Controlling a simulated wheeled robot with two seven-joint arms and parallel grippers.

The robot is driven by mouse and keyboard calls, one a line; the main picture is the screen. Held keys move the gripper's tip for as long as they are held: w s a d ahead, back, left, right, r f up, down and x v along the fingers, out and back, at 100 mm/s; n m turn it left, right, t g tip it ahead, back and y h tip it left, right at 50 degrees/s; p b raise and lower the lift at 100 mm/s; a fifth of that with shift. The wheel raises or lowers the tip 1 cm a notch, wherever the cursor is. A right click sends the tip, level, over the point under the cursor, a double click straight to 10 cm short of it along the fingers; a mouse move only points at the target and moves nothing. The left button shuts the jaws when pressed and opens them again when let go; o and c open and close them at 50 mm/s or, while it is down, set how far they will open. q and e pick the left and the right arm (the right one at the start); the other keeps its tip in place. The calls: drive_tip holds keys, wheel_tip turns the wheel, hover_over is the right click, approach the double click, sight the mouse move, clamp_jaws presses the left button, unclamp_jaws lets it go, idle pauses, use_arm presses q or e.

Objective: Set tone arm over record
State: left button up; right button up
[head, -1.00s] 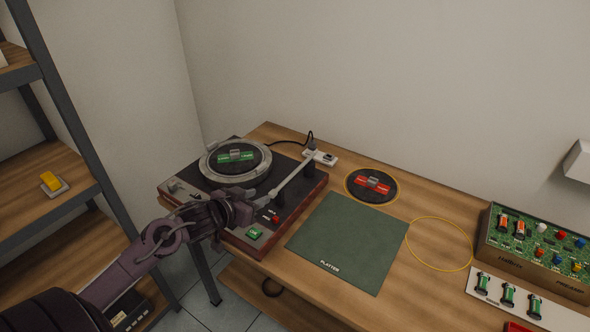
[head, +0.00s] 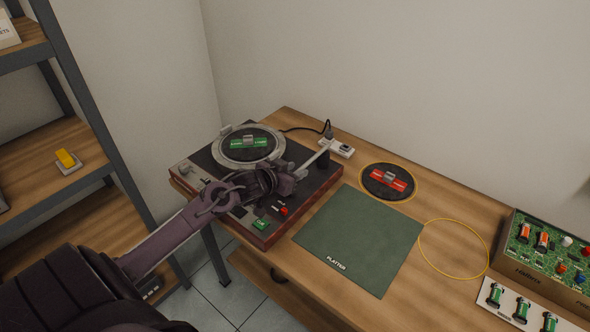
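The turntable (head: 207,165) stands at the back left of the wooden table, with a black record with a green label (head: 249,143) on its round platter (head: 223,154). The pale tone arm (head: 316,158) runs from its pivot at the back right toward the front, beside the platter and not over the record. My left gripper (head: 290,178) is at the front end of the tone arm and overlaps it in the picture. It hides that end, so I cannot tell whether the fingers grip it. My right gripper is out of view.
A record with a red label (head: 387,182) lies in a yellow ring, with a green mat (head: 352,240) and an empty yellow ring (head: 453,249) nearby. A circuit board box (head: 546,252) is at the right. A shelf rack (head: 87,150) stands left. A power strip (head: 338,148) sits behind.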

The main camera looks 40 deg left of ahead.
use_arm(q)
drive_tip(key=shift+w, duration=0.1)
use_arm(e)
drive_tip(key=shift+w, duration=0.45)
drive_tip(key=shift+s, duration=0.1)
use_arm(q)
clamp_jaws()
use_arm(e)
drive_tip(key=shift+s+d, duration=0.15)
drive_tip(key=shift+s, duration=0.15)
use_arm(q)
drive_tip(key=shift+a, duration=0.1)
